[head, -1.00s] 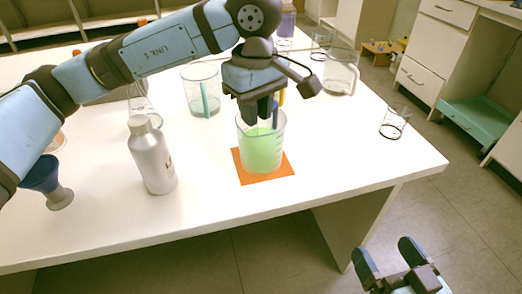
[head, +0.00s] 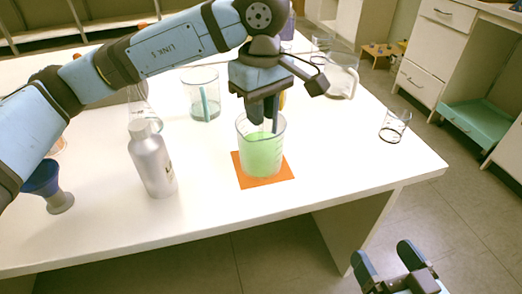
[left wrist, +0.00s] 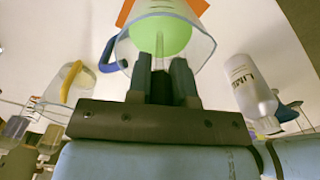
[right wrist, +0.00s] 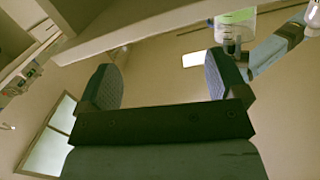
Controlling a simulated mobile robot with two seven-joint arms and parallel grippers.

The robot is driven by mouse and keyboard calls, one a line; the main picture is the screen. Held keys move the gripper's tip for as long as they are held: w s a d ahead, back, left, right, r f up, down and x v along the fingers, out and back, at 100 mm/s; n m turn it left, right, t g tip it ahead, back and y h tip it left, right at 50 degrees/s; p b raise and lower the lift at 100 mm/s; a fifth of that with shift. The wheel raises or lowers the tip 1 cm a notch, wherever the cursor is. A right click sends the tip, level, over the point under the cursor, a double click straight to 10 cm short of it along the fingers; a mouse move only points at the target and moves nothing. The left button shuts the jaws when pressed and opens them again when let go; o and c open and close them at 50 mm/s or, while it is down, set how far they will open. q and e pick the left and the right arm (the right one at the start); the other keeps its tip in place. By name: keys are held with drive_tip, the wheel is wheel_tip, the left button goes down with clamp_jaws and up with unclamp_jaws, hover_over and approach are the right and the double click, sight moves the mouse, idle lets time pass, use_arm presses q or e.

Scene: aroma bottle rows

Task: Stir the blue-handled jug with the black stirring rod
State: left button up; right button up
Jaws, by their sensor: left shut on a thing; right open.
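The blue-handled jug (head: 262,155) is clear, holds green liquid and stands upright on an orange mat (head: 282,178). In the left wrist view the jug (left wrist: 205,42) shows its blue handle (left wrist: 108,56) at the left. My left gripper (head: 264,112) is over the jug's mouth, pointing down. It is shut on the black stirring rod (left wrist: 160,88), which shows between its fingers in the left wrist view. The rod's lower end cannot be made out. My right gripper (head: 388,258) is open and empty, off the table's front right; it also shows in the right wrist view (right wrist: 165,85).
A silver bottle (head: 152,162) and a blue funnel (head: 42,180) stand left of the jug. A small glass (head: 394,126) is at right. The table's front right is clear.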

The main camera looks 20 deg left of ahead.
use_arm(q)
wheel_tip(320, 180, up, 3)
drive_tip(key=shift+f+p, duration=0.2)
drive_tip(key=shift+p, duration=0.35)
drive_tip(key=shift+r, duration=0.3)
drive_tip(key=shift+r+p, duration=1.75)
drive_tip(key=shift+r, duration=1.25)
wheel_tip(320, 180, up, 2)
drive_tip(key=shift+p, duration=0.55)
drive_tip(key=shift+r, duration=0.4)
use_arm(e)
wheel_tip(320, 180, up, 7)
drive_tip(key=m+t, duration=0.1)
drive_tip(key=t, duration=0.2)
drive_tip(key=shift+s+d+r+m, duration=0.2)
drive_tip(key=shift+s+m, duration=0.1)
drive_tip(key=shift+s, duration=0.15)
use_arm(q)
drive_tip(key=shift+s, duration=0.1)
use_arm(e)
drive_tip(key=shift+r, duration=0.2)
